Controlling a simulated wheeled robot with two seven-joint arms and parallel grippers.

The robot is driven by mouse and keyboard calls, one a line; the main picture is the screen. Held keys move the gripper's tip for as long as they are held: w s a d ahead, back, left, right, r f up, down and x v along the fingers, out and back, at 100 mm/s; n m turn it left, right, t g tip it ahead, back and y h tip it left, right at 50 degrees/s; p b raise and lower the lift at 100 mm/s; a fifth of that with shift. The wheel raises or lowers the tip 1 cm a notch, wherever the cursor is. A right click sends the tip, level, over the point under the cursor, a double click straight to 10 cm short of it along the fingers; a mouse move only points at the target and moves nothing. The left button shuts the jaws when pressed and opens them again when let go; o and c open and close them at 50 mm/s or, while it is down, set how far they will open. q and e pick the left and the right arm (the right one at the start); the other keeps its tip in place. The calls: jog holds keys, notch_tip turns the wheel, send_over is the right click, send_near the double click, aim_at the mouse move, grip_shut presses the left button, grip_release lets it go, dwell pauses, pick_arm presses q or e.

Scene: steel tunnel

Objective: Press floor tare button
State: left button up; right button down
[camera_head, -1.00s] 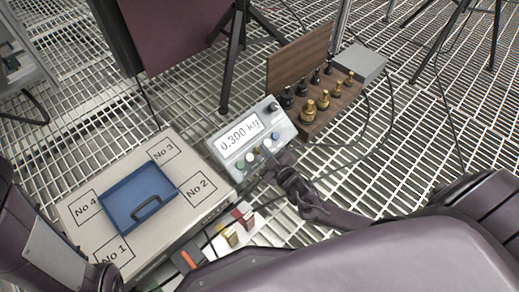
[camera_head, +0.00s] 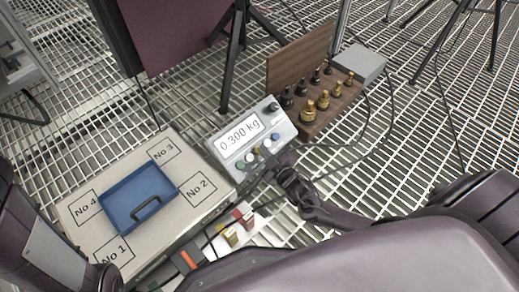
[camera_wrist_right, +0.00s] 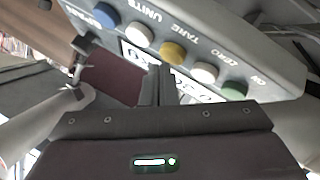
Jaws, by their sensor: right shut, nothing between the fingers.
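The scale indicator (camera_head: 222,150) is a light grey box on the grating floor, reading 0.300 kg. Its front has a row of coloured buttons. The yellow button (camera_wrist_right: 172,53) sits by the TARE label in the right wrist view, between two white ones; it also shows in the head view (camera_head: 257,150). My right gripper (camera_wrist_right: 160,72) is shut and empty, with its tips close to the yellow button. I cannot tell if they touch. In the head view the right gripper (camera_head: 273,162) is dark, at the indicator's front edge. My left gripper is out of view.
A platform scale (camera_head: 85,215) with numbered corners carries a blue tray (camera_head: 118,190) left of the indicator. A wooden rack (camera_head: 335,112) of weights and a grey box (camera_head: 362,66) stand behind right. Cables cross the grating. Black stand legs (camera_head: 231,70) rise behind.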

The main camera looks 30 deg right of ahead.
jog(key=shift+f, duration=0.1)
dwell(0.5)
jog(key=shift+w+f, duration=0.25)
jog(key=shift+r, duration=0.1)
jog(key=shift+s+r+p, duration=0.3)
jog(key=shift+p, duration=0.1)
dwell(0.3)
